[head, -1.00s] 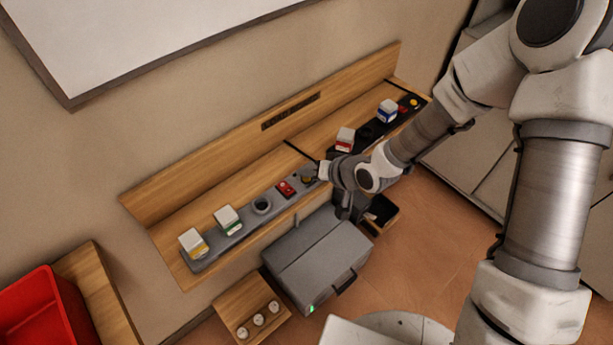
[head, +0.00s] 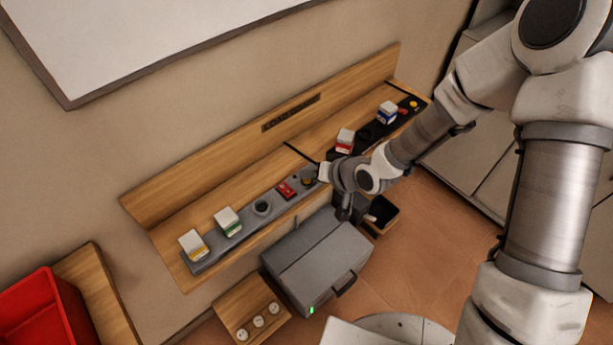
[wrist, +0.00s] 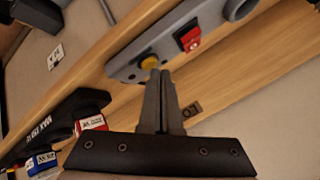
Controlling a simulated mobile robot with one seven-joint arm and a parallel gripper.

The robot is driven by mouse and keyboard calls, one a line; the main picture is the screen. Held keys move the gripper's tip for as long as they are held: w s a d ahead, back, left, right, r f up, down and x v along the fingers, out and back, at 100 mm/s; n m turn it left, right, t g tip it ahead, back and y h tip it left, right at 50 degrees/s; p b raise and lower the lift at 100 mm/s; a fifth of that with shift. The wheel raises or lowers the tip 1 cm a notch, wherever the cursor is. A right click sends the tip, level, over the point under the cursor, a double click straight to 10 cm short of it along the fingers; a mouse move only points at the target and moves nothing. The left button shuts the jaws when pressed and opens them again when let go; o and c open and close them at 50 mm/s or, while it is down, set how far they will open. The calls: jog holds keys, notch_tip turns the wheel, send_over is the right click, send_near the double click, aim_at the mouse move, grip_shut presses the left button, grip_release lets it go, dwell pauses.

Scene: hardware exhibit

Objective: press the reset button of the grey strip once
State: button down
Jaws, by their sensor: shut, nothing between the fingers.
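The grey strip (head: 243,224) lies along the wooden shelf. Its round yellow button (head: 307,181) is at the strip's right end and also shows in the wrist view (wrist: 148,62). A red rocker switch (head: 287,190) sits beside the button; the wrist view shows it too (wrist: 190,40). My gripper (wrist: 160,74) is shut and empty. Its fingertips are right by the yellow button and overlap its lower edge in the wrist view. I cannot tell whether they touch it. In the head view my wrist partly hides the strip's right end.
White plugs (head: 228,220) with coloured bands stand in the grey strip. A black strip (head: 372,136) with its own yellow button (head: 413,104) lies farther right. A grey case (head: 318,262) and a small black bin (head: 382,212) are below the shelf. A wooden backboard rises behind.

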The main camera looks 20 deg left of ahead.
jog(key=shift+r, duration=0.5)
notch_tip(320, 180, up, 5)
jog(key=p, duration=0.4)
jog(key=shift+p, duration=0.3)
dwell(0.5)
